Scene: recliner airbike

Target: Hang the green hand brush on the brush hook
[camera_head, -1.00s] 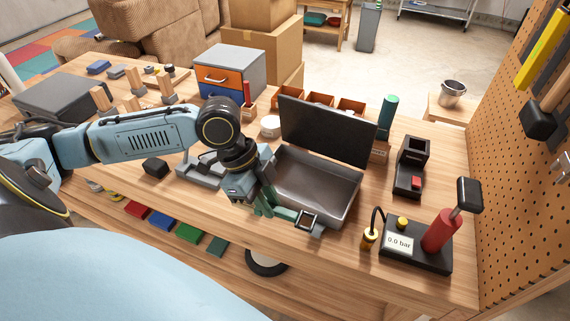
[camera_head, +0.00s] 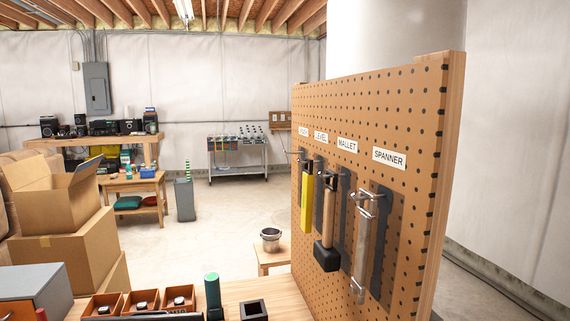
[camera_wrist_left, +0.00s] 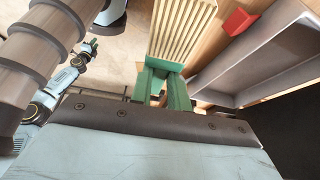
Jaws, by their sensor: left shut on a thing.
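In the left wrist view my left gripper (camera_wrist_left: 165,76) is shut on the green hand brush. The brush's pale ribbed bristles (camera_wrist_left: 183,28) point away from the wrist, beyond a green block. Its handle is hard to tell from the green fingers. The pegboard (camera_head: 400,130) stands at the right in the head view. Its leftmost label (camera_head: 303,131) is too small and slanted to read surely; a hook (camera_head: 301,156) is below it, with nothing clearly hanging there. Neither gripper shows in the head view. A small arm end with a green tip (camera_wrist_left: 89,46), perhaps my right gripper, shows in the wrist view.
A yellow level (camera_head: 307,200), a mallet (camera_head: 327,255) and a spanner (camera_head: 362,240) hang on the board, close together. A green cylinder (camera_head: 213,295) and orange bins (camera_head: 142,302) stand on the bench left of it. In the wrist view a grey tray (camera_wrist_left: 255,50) lies right of the brush.

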